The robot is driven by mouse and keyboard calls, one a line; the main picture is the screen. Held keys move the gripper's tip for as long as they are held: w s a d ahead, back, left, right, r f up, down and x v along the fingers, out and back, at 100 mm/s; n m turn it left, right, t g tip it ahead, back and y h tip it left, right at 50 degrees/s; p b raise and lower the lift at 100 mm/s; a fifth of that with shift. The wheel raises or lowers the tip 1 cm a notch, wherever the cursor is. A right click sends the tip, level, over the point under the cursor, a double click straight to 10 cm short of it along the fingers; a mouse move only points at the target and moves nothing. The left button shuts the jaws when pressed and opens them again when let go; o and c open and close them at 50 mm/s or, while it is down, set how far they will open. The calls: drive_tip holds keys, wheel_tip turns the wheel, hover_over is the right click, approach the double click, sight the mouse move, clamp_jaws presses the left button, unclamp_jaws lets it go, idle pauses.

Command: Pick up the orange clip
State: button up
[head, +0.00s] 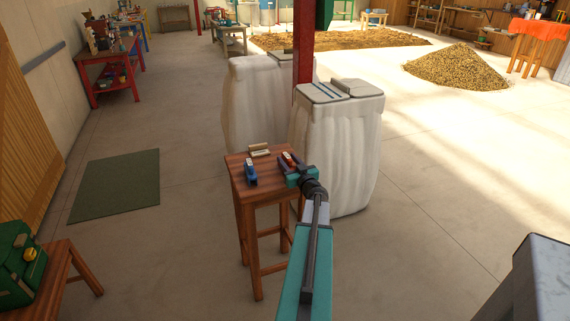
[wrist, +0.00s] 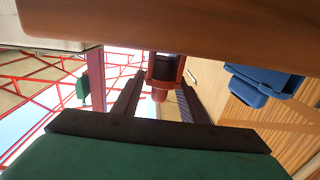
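The orange clip (head: 288,158) lies near the right edge of a wooden stool (head: 262,164). In the wrist view the orange clip (wrist: 165,70) shows straight ahead, between the tips of my gripper's two dark fingers. My gripper (head: 289,162) is at the stool's right edge, at about the height of its top. In the wrist view my gripper (wrist: 162,84) is open, one finger on each side of the clip. I cannot tell whether the fingers touch it. The clip's far end is hidden in the wrist view.
A blue clip (head: 250,171) lies to the left on the stool; the blue clip also shows in the wrist view (wrist: 255,84). A pale blocky item (head: 259,150) lies at the stool's back. White sacks (head: 335,150) stand close behind and right. A red post (head: 303,45) rises between them.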

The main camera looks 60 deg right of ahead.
drive_tip(key=shift+p+x, duration=0.6)
drive_tip(key=shift+x, duration=1)
clamp_jaws()
